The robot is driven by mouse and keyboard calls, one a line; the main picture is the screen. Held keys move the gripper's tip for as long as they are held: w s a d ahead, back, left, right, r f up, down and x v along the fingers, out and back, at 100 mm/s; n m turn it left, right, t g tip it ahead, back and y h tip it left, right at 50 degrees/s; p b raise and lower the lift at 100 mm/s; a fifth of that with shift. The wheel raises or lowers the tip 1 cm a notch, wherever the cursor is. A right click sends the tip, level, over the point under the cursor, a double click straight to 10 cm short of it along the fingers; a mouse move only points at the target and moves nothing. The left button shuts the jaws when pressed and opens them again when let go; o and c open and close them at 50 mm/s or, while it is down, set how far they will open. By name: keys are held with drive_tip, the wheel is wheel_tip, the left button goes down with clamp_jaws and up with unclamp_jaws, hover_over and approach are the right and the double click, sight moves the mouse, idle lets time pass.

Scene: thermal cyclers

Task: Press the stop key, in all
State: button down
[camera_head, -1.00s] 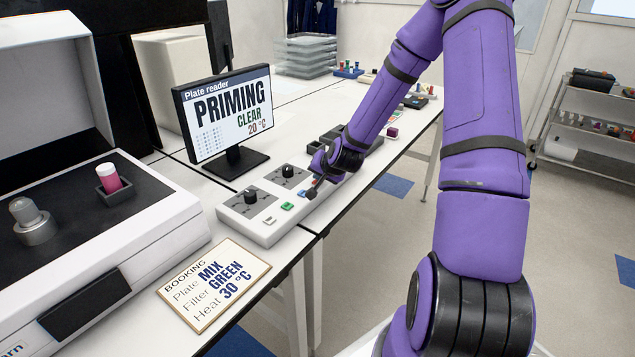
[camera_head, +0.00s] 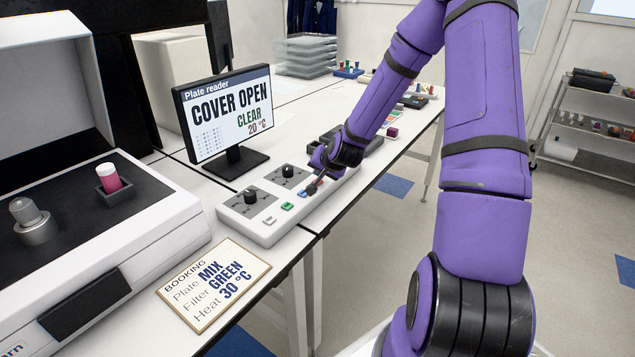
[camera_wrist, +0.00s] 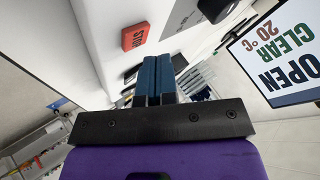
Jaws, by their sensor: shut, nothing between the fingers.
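The red stop key (camera_wrist: 135,37), lettered STOP, shows on the white control panel in the wrist view. My gripper (camera_wrist: 154,75) is shut and empty there, with its dark blue fingers beside the key in the picture and apart from it. In the head view my gripper (camera_head: 313,187) is low over the front right part of the control panel (camera_head: 262,232), close to the blue key (camera_head: 303,194). The stop key is hard to make out there behind the fingers. The plate reader screen (camera_head: 228,110) reads COVER OPEN, CLEAR, 20 °C.
The panel has a green key (camera_head: 287,206), a white key (camera_head: 270,220) and black knobs (camera_head: 251,196). A booking card (camera_head: 215,283) reads MIX, GREEN, 30 °C. The open instrument (camera_head: 125,250) stands at left, holding a pink tube (camera_head: 109,178). Floor lies open at right.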

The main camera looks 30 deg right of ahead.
drive_tip(key=shift+r, duration=2.5)
drive_tip(key=shift+a, duration=0.1)
drive_tip(key=shift+s+a+r, duration=0.1)
drive_tip(key=shift+a+r, duration=0.1)
drive_tip(key=shift+r, duration=0.15)
drive_tip(key=s+a+r+n+g, duration=0.1)
drive_tip(key=s+a+r+n, duration=0.2)
drive_tip(key=s+a+r, duration=0.5)
drive_tip(key=s+a+r+n+g, duration=0.2)
drive_tip(key=s+a+r+n, duration=0.3)
drive_tip(key=r, duration=0.4)
drive_tip(key=s+a+r+n, duration=0.1)
drive_tip(key=s+r, duration=0.2)
drive_tip(key=s, duration=0.7)
drive_tip(key=s+a+r+g, duration=0.1)
drive_tip(key=s+r, duration=0.3)
drive_tip(key=s, duration=0.7)
drive_tip(key=shift+a+r+n+y, duration=0.2)
drive_tip(key=shift+n+y, duration=0.1)
drive_tip(key=shift+n, duration=0.1)
